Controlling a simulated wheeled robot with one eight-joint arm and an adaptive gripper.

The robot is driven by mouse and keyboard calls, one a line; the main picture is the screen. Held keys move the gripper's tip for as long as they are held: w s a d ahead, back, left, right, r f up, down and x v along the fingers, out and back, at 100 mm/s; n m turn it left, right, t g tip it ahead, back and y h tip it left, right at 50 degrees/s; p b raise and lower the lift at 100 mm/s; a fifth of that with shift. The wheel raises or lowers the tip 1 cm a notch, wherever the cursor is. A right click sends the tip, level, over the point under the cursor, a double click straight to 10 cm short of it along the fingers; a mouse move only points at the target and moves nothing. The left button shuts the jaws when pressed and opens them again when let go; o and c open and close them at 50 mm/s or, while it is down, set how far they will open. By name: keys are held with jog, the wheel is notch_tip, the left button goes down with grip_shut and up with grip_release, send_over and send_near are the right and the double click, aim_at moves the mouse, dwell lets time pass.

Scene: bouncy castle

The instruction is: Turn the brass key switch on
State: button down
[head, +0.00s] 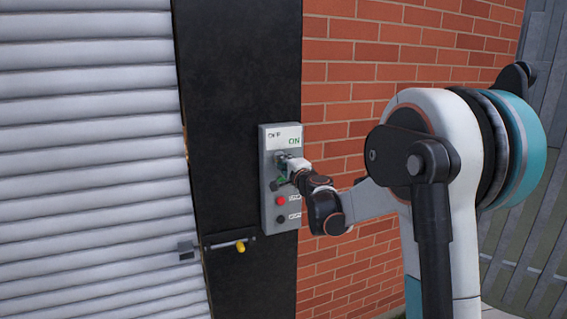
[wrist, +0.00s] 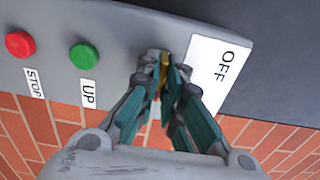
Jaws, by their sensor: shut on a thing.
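The grey control box (head: 267,205) is mounted on the dark post beside the shutter. Its white label (head: 284,137) reads OFF at left and ON at right. In the wrist view the label (wrist: 222,62) shows OFF; its lower part is behind a finger. My gripper (head: 284,172) is at the box just below the label. In the wrist view my gripper (wrist: 165,78) has its two fingers closed on the brass key (wrist: 164,73), a thin strip of which shows between them. The fingers hide the rest, so I cannot tell which mark it points to.
A green UP button (wrist: 84,56) and a red STOP button (wrist: 20,44) sit beside the fingers. A black button (head: 281,219) is lowest on the box. A latch with a yellow knob (head: 241,246) juts out at lower left. A brick wall (head: 345,90) lies right, the grey shutter (head: 85,170) left.

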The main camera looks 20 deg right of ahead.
jog(key=shift+f, duration=0.1)
jog(key=c, duration=1.8)
grip_release()
jog(key=shift+o, duration=0.2)
jog(key=shift+s, duration=0.15)
jog(key=s, duration=1.1)
jog(key=shift+s, duration=0.4)
